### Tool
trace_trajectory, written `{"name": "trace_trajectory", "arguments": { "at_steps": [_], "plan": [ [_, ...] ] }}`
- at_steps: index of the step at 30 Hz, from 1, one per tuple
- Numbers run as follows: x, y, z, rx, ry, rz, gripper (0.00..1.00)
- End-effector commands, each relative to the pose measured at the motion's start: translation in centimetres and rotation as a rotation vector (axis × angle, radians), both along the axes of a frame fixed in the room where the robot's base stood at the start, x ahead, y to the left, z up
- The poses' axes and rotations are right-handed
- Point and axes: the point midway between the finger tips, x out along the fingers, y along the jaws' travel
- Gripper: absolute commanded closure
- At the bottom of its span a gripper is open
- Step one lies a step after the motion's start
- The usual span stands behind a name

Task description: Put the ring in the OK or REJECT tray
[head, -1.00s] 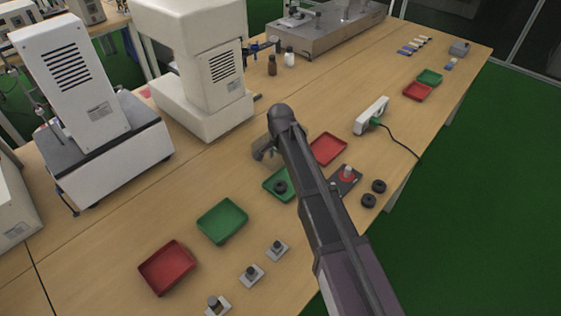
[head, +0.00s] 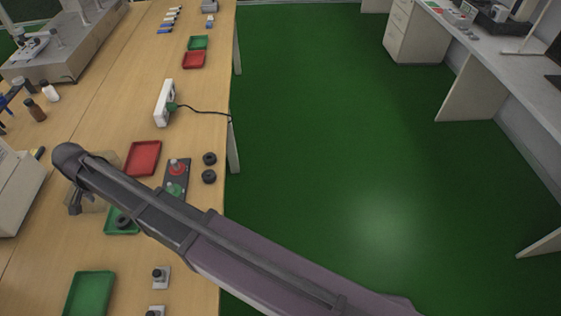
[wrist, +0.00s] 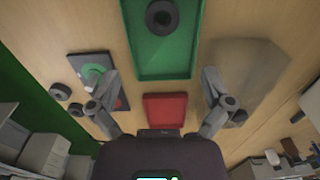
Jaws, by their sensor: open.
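A black ring (head: 122,222) lies in a small green tray (head: 108,230), partly behind my arm. The ring (wrist: 162,17) and the green tray (wrist: 160,58) also show at the top of the wrist view. Two more black rings (head: 209,158) (head: 209,177) lie on the table near its edge, beside a dark plate (head: 186,163) with red and green fittings. My gripper (head: 75,203) is above the table, left of the ring's tray. Its fingers (wrist: 160,78) are spread and empty in the wrist view.
Another green tray (head: 90,295) is at the near left, by small grey fixtures (head: 160,277). A white device (head: 164,103) has a cable over the table edge. Farther small green (head: 198,43) and red (head: 194,60) trays stand behind it. Green floor (head: 350,150) is open to the right.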

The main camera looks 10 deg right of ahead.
Motion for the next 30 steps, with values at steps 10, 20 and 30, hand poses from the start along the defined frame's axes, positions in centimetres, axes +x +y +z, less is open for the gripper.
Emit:
{"name": "trace_trajectory", "arguments": {
  "at_steps": [10,20,30],
  "plan": [
    [3.8,-7.9,0.0,0.0,0.0,0.002,0.0],
    [7.9,-20.6,0.0,0.0,0.0,0.017,0.0],
    [9.3,-33.5,0.0,0.0,0.0,0.034,0.0]
  ]
}}
